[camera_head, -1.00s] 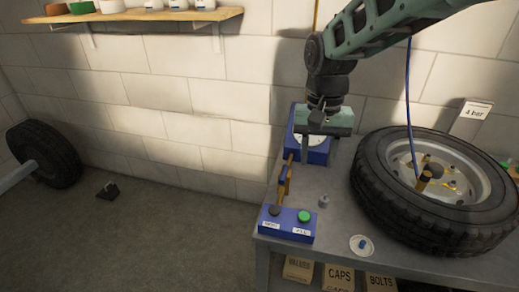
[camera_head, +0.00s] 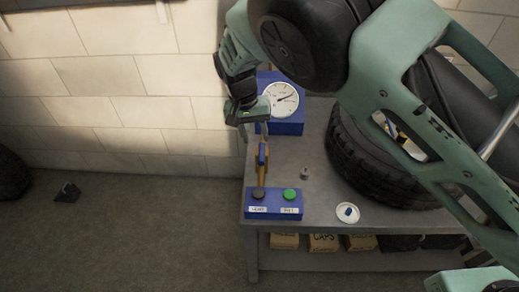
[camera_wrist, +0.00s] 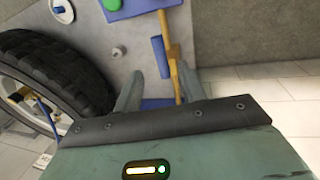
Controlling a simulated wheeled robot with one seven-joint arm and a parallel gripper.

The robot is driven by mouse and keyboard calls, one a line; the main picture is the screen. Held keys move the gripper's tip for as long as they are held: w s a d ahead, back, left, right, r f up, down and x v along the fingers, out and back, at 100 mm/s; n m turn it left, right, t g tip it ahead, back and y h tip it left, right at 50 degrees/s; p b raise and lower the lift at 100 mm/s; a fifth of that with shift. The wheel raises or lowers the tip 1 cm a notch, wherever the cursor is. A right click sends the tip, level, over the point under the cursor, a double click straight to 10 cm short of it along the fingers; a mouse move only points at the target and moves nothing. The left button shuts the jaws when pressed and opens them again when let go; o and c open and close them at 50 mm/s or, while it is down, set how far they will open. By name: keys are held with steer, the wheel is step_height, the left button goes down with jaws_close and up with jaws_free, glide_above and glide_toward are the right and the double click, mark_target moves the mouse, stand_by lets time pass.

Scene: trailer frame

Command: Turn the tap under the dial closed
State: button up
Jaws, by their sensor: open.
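The dial (camera_head: 281,100) is a white round gauge on a blue box at the back of the bench. The tap's blue lever (camera_head: 262,154) is on a brass pipe (camera_head: 260,173) in front of it. The lever (camera_wrist: 159,57) also shows in the wrist view, lying roughly along the brass pipe (camera_wrist: 174,62). My gripper (camera_head: 255,140) is open just above and behind the lever, near the dial's lower left. In the wrist view its two fingers (camera_wrist: 159,85) point towards the lever and pipe, one on each side. I cannot tell whether they touch anything.
A blue box with a dark and a green button (camera_head: 274,210) sits at the bench's front left. A tyre (camera_head: 362,165) lies on the right, partly behind my arm. A small grey part (camera_head: 305,173) and a white dish (camera_head: 347,213) lie on the bench (camera_head: 318,192).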

mark_target(261, 155)
steer(key=f, duration=0.2)
steer(key=d+f, duration=0.1)
steer(key=f, duration=0.2)
steer(key=f+p, duration=0.1)
steer(key=f, duration=0.1)
steer(key=shift+d+f, duration=0.2)
steer(key=shift+d, duration=0.1)
steer(key=shift+c, duration=0.3)
jaws_close()
